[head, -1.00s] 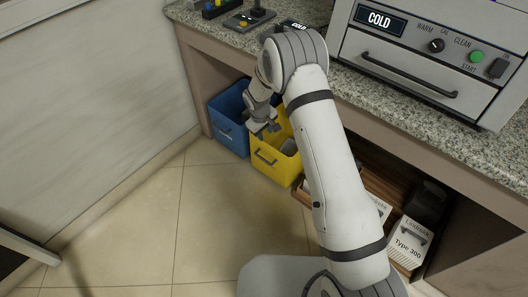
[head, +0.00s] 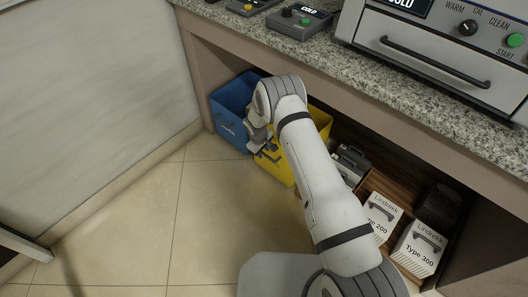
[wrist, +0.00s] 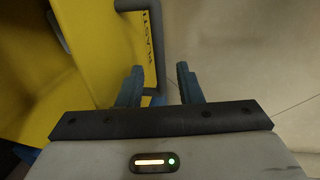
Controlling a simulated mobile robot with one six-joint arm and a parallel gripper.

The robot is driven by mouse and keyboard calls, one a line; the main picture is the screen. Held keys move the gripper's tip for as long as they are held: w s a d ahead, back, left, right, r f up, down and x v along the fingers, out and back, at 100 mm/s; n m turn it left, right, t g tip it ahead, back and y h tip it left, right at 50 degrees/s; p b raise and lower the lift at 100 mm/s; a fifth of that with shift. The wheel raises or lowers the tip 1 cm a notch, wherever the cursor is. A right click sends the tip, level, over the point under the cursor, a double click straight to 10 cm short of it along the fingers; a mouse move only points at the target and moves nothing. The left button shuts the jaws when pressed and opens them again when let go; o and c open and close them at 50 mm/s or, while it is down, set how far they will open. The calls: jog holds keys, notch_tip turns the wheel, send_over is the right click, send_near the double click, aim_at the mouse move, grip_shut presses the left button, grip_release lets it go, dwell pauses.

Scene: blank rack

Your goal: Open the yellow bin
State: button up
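The yellow bin (head: 276,167) stands under the counter, right of the blue bin, partly hidden behind my arm. The bin's dark bar handle (wrist: 155,45) shows at the top middle of the wrist view, running down toward the gap between my fingers. My gripper (head: 264,145) is at the bin's front, close to the handle. In the wrist view, my gripper's two fingers (wrist: 160,85) are apart, with the handle's near end between or just beyond them. I cannot tell whether they touch it.
The blue bin (head: 231,108) stands close on the left. White boxes (head: 418,247) and a dark device (head: 350,163) sit on the lower shelf to the right. The granite counter (head: 310,48) overhangs the bins. The tiled floor (head: 130,215) in front is clear.

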grip_shut()
dwell(0.4)
